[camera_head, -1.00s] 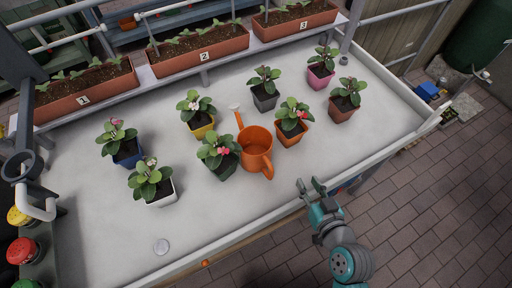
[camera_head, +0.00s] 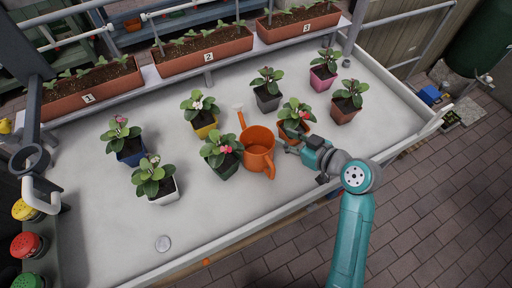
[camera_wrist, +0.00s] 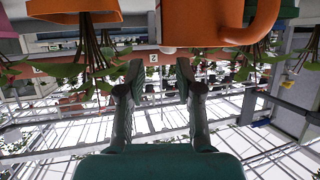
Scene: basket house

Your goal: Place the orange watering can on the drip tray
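The orange watering can (camera_head: 258,152) stands upright on the white table (camera_head: 215,232), its spout toward the back and its handle toward the front right. My gripper (camera_head: 286,146) is just right of the can, pointing left at its side. In the wrist view, which is upside down, my gripper's two fingers (camera_wrist: 158,72) are apart with nothing between them. The can (camera_wrist: 215,18) shows at the top right there, beyond the fingertips. I cannot identify a drip tray for certain; a small dark tray-like thing (camera_head: 449,118) lies on the ground beyond the table's right edge.
An orange pot (camera_head: 291,133) with a red flower is close behind my gripper. A dark pot (camera_head: 225,167) stands just left of the can. Several other potted plants are behind and left. The table's front is mostly clear. A dark green barrel (camera_head: 476,45) is at the far right.

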